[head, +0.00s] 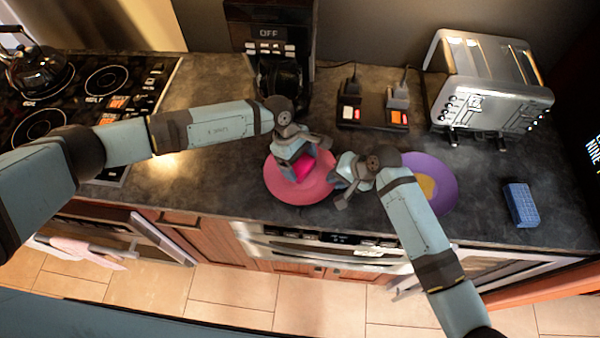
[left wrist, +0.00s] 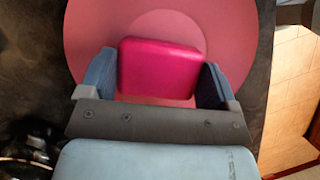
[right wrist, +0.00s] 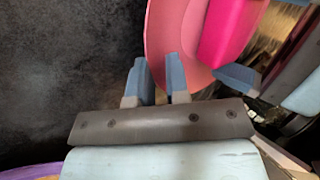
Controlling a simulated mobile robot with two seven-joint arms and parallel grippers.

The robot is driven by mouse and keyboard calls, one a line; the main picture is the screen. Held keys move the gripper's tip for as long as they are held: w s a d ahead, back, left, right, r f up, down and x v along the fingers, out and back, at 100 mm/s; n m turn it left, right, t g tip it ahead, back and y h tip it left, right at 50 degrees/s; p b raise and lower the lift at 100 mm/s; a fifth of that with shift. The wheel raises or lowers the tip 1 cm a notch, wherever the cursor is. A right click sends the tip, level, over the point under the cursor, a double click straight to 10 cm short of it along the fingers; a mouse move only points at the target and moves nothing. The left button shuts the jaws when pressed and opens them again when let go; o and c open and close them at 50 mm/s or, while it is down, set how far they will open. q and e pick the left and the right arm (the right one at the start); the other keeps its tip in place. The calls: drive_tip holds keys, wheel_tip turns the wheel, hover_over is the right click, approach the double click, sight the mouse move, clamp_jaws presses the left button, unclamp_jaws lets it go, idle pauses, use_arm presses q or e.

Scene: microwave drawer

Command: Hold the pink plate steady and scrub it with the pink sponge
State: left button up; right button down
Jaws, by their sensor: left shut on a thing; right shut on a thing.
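The pink plate (head: 283,188) lies on the dark counter and fills much of the left wrist view (left wrist: 235,35). My left gripper (head: 302,160) is above the plate, shut on the pink sponge (head: 304,168). In the left wrist view the bright pink sponge (left wrist: 160,68) sits between both fingers, over the plate's middle; whether it touches the surface is hard to tell. My right gripper (head: 340,188) is at the plate's right edge. In the right wrist view its fingers (right wrist: 160,70) are close together on either side of the plate's rim (right wrist: 170,35).
A purple plate (head: 445,190) with a yellow item (head: 427,186) lies partly behind my right arm. A blue sponge (head: 521,204) is at the right. A toaster (head: 485,85), a charger-like block (head: 374,112) and a coffee machine (head: 270,35) stand behind. The stovetop (head: 85,90) is left.

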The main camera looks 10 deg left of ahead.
use_arm(q)
drive_tip(key=shift+s+a, duration=0.45)
drive_tip(key=shift+s, duration=0.2)
use_arm(e)
drive_tip(key=shift+s+f, duration=0.1)
drive_tip(key=shift+f, duration=0.1)
use_arm(q)
drive_tip(key=shift+w+d+f, duration=0.15)
drive_tip(key=shift+w+d, duration=0.2)
drive_tip(key=shift+w, duration=0.35)
use_arm(e)
drive_tip(key=shift+s, duration=0.1)
use_arm(q)
drive_tip(key=shift+s+a, duration=0.2)
drive_tip(key=shift+s, duration=0.25)
drive_tip(key=shift+s+a, duration=0.2)
drive_tip(key=shift+s, duration=0.1)
drive_tip(key=shift+w+d, duration=0.45)
drive_tip(key=shift+w, duration=0.35)
drive_tip(key=shift+s+a+r, duration=0.25)
drive_tip(key=shift+s+a, duration=0.15)
drive_tip(key=shift+s, duration=0.3)
drive_tip(key=shift+w+d+f, duration=0.15)
drive_tip(key=shift+w+d, duration=0.25)
drive_tip(key=shift+w, duration=0.3)
drive_tip(key=shift+s+a, duration=0.4)
drive_tip(key=shift+s, duration=0.35)
drive_tip(key=shift+w+d+f, duration=0.15)
drive_tip(key=shift+w+d, duration=0.2)
drive_tip(key=shift+w, duration=0.35)
